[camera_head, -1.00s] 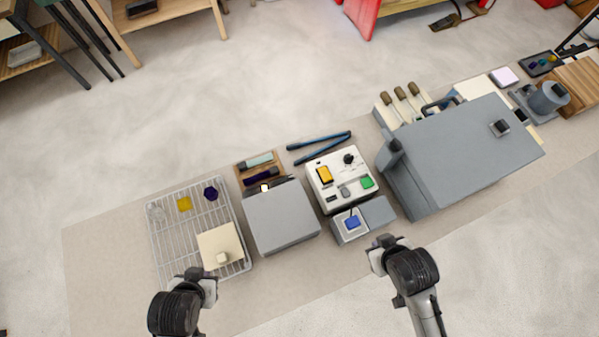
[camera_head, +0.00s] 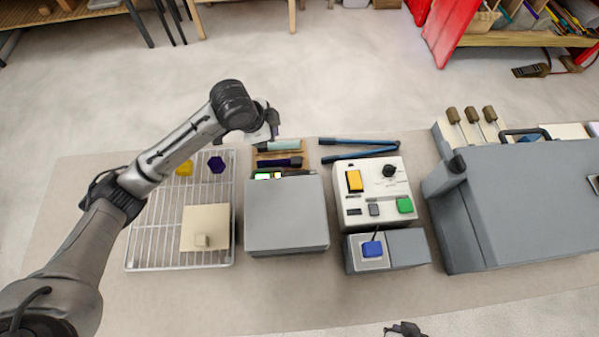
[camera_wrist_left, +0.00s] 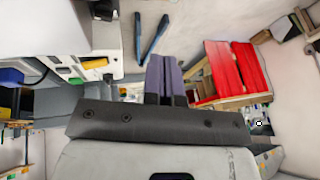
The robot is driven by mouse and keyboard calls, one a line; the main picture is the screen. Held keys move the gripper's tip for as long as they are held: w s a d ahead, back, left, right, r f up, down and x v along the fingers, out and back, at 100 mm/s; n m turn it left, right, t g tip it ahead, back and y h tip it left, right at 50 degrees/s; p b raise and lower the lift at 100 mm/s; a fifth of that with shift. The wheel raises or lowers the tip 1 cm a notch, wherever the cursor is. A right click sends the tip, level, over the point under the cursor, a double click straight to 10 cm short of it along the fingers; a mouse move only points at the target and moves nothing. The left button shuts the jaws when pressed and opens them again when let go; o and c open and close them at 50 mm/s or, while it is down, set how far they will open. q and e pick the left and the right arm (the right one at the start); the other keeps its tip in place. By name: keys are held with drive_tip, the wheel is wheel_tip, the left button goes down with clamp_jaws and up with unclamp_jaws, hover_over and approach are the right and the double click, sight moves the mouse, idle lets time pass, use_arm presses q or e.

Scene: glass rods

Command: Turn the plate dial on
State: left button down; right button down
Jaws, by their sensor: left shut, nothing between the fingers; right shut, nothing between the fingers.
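A white control box (camera_head: 374,190) stands right of the table's middle in the head view. It carries a round black dial (camera_head: 389,171) at its upper right, a yellow switch (camera_head: 354,181) and a green button (camera_head: 404,205). My left gripper (camera_head: 272,122) is above the far edge of the table, left of the box and apart from the dial. Its purple fingers (camera_wrist_left: 165,80) are together and empty in the left wrist view. My right gripper (camera_head: 405,329) is at the bottom edge, mostly cut off, on the near side of the box.
A grey box (camera_head: 286,216) and a wire rack (camera_head: 150,240) lie left of the control box. A blue button (camera_head: 373,249) sits on a grey unit in front. Blue tongs (camera_head: 358,155) lie behind. A large grey machine (camera_head: 520,205) stands at the right.

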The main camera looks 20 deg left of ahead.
use_arm(q)
drive_tip(key=d+f+m+g, duration=0.1)
drive_tip(key=d+f, duration=0.1)
drive_tip(key=f, duration=0.2)
drive_tip(key=d+f+m+g+h, duration=0.1)
drive_tip(key=d+f, duration=0.1)
drive_tip(key=f, duration=0.2)
drive_tip(key=d+f+m+g+h, duration=0.1)
drive_tip(key=d+f, duration=0.1)
drive_tip(key=f, duration=0.2)
drive_tip(key=shift+s+f+m+g, duration=0.2)
drive_tip(key=shift+f+m+g, duration=0.1)
drive_tip(key=shift+f, duration=0.05)
drive_tip(key=shift+w+d+p, duration=0.1)
drive_tip(key=shift+d+p, duration=0.25)
drive_tip(key=shift+d, duration=0.25)
use_arm(e)
drive_tip(key=shift+s, duration=0.1)
drive_tip(key=shift+d+r, duration=0.1)
